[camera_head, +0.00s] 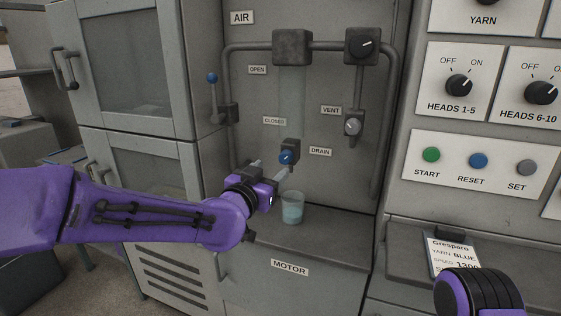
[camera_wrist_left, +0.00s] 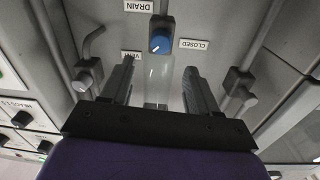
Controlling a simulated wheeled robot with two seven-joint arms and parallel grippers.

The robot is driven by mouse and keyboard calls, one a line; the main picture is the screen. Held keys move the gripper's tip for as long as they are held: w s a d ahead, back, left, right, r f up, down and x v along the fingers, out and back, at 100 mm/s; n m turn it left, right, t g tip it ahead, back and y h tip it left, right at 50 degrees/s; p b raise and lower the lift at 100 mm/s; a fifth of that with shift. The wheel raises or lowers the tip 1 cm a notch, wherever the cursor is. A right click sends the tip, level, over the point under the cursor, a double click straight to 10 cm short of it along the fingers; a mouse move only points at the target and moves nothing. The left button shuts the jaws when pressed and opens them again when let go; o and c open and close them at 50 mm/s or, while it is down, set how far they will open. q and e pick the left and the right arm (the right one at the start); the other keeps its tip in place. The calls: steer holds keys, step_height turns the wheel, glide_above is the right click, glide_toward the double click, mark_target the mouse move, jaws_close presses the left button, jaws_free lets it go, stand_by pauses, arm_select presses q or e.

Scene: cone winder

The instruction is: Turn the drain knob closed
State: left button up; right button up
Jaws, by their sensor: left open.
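The drain knob (camera_head: 287,157) is a small blue knob with a pale pointer line. It sits on a dark block beside the DRAIN label (camera_head: 320,152). In the left wrist view the knob (camera_wrist_left: 160,42) shows upside down, beyond and roughly between the fingertips. My left gripper (camera_head: 271,169) is open and empty, just below and in front of the knob. Its two fingers (camera_wrist_left: 160,68) are apart and do not appear to touch the knob. My right gripper is not in view.
A clear cup (camera_head: 292,209) with pale liquid stands on the ledge below the knob. The VENT knob (camera_head: 353,127) is up to the right, and a blue-tipped lever (camera_head: 212,79) is at the left. Pipes frame the panel. Part of my right arm shows at lower right.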

mark_target(283, 158)
arm_select(q)
steer(key=p+x, duration=0.1)
steer(key=x, duration=0.7)
steer(key=shift+w+f, duration=0.15)
steer(key=shift+w, duration=0.05)
steer(key=c, duration=1)
